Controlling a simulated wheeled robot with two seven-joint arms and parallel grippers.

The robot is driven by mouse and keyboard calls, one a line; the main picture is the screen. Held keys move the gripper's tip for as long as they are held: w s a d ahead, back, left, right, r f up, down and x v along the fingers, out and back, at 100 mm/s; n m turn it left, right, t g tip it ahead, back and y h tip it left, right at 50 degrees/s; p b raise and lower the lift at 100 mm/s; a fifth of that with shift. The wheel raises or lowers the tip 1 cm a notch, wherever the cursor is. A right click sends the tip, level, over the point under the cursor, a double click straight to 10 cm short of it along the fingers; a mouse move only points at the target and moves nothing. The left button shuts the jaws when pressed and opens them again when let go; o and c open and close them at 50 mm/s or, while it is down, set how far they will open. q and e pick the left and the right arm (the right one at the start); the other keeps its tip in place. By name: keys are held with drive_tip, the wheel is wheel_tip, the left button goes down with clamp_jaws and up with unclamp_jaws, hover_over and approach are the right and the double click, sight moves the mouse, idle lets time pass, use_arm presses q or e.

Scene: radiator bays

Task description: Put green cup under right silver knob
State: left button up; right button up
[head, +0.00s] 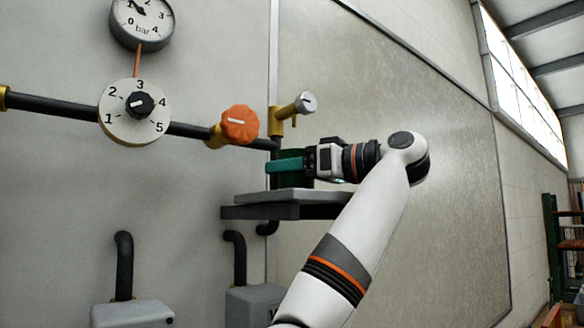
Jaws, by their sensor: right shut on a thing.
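The right silver knob (305,103) sits on a small brass valve (284,113) on the wall, at the right end of the dark pipe. A dark green cup (291,153) is below that valve, just above or on the grey shelf (290,196); I cannot tell whether it touches the shelf. My left gripper is not in view.
An orange knob (240,124) and a white numbered dial (134,112) are on the pipe to the left. A pressure gauge (142,20) hangs above the dial. Grey boxes (133,313) with black pipes stand below. The wall panel to the right is bare.

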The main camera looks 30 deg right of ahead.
drive_tip(key=shift+s+f, duration=0.1)
drive_tip(key=o, duration=1)
drive_tip(key=shift+c, duration=0.2)
drive_tip(key=shift+d, duration=0.1)
drive_tip(key=b+v, duration=1)
drive_tip(key=v, duration=0.1)
drive_tip(key=shift+s+d, duration=0.1)
drive_tip(key=shift+s, duration=0.1)
drive_tip(key=shift+s+d, duration=0.15)
drive_tip(key=shift+s, duration=0.15)
drive_tip(key=shift+w, duration=0.1)
